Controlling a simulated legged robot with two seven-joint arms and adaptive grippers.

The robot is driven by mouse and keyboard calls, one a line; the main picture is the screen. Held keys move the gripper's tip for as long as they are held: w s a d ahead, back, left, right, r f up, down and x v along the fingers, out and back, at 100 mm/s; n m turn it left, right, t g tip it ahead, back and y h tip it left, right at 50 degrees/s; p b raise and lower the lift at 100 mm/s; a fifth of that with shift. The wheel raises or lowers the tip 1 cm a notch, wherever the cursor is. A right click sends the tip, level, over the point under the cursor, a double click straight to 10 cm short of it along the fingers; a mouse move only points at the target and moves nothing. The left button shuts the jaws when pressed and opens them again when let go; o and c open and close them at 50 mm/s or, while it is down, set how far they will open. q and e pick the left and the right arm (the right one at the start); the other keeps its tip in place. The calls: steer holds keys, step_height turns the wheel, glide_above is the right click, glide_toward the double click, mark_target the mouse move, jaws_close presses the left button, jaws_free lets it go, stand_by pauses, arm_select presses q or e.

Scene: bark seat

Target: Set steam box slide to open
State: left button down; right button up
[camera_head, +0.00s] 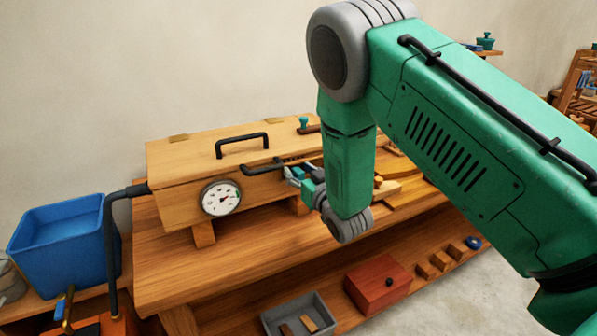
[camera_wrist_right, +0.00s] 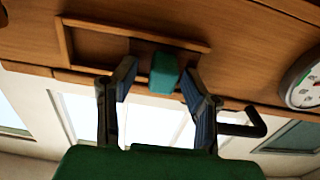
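The wooden steam box (camera_head: 180,193) stands on the workbench in the head view, a round gauge (camera_head: 221,198) on its front. In the wrist view the box front hangs upside down, with the gauge (camera_wrist_right: 305,88) at the right. A slide in a wooden frame (camera_wrist_right: 85,42) carries a teal knob (camera_wrist_right: 163,72). My right gripper (camera_head: 298,177) is at the box front, right of the gauge. In the wrist view its fingers (camera_wrist_right: 158,84) are spread on either side of the knob, with a gap at the left finger; contact at the right finger is unclear. My left gripper is out of view.
A black handle (camera_head: 242,144) stands on the lid, with another teal knob (camera_head: 303,123) behind. A black hose (camera_head: 110,235) and blue bin (camera_head: 62,238) are at the left. A red box (camera_head: 377,287) and grey tray (camera_head: 299,312) sit on the lower shelf.

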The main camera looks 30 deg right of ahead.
jaws_close()
steer(key=shift+s+d+r+b, duration=0.1)
steer(key=shift+d+b, duration=0.05)
steer(key=shift+d, duration=1.2)
steer(key=shift+s+d+b, duration=0.1)
steer(key=shift+d+b, duration=0.05)
steer(key=shift+d, duration=1.2)
jaws_free()
steer(key=shift+d, duration=0.1)
steer(key=shift+s, duration=0.55)
glide_toward(313, 161)
steer(key=shift+s, duration=2.5)
